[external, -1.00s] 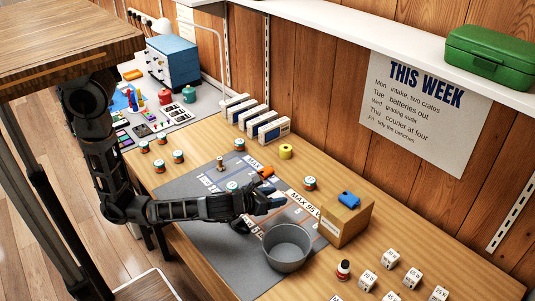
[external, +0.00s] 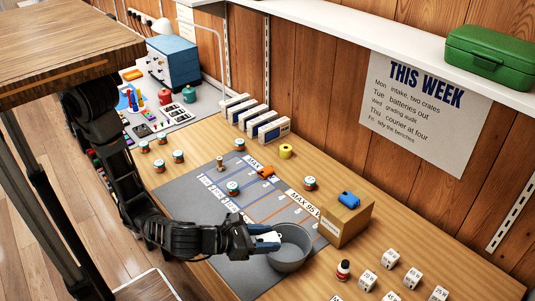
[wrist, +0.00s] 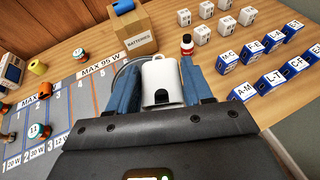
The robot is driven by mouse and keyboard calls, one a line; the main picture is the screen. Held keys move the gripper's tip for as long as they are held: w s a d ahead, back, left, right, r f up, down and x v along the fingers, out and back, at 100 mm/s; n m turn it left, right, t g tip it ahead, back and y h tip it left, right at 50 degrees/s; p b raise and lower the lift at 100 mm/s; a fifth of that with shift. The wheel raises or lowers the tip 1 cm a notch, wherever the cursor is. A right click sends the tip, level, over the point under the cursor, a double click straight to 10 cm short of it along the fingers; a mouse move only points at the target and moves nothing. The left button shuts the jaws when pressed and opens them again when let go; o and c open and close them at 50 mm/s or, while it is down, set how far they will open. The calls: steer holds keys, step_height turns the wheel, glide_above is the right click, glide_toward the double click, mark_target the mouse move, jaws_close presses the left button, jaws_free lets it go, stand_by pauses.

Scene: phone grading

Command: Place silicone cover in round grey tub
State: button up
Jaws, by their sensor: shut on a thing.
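The silicone cover (wrist: 163,82) is white with a dark opening, and it sits between the two blue fingers of my gripper (wrist: 160,92) in the wrist view. My gripper is shut on it. In the external view my gripper (external: 270,240) is at the left rim of the round grey tub (external: 292,262), with its fingertips over the opening. The cover is barely visible there. A thin part of the tub's rim shows left of the fingers in the wrist view; the rest is hidden behind the gripper.
A cardboard box (external: 346,224) with a blue item on top stands right behind the tub. A small dark bottle (external: 343,270) and white cubes (external: 368,281) stand to the right. The grey marked mat (external: 225,275) lies under and left of the tub.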

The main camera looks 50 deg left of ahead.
steer(key=s+d+r, duration=0.1)
steer(key=s+d, duration=0.1)
steer(key=s, duration=0.2)
steer(key=w+a+f+h, duration=0.1)
steer(key=w+a+f, duration=0.4)
steer(key=w+f, duration=0.5)
steer(key=shift+w+f+m+b, duration=0.3)
steer(key=shift+w+f+b, duration=0.05)
steer(key=shift+b, duration=0.05)
steer(key=shift+f, duration=0.3)
steer(key=shift+f, duration=0.3)
steer(key=o, duration=1)
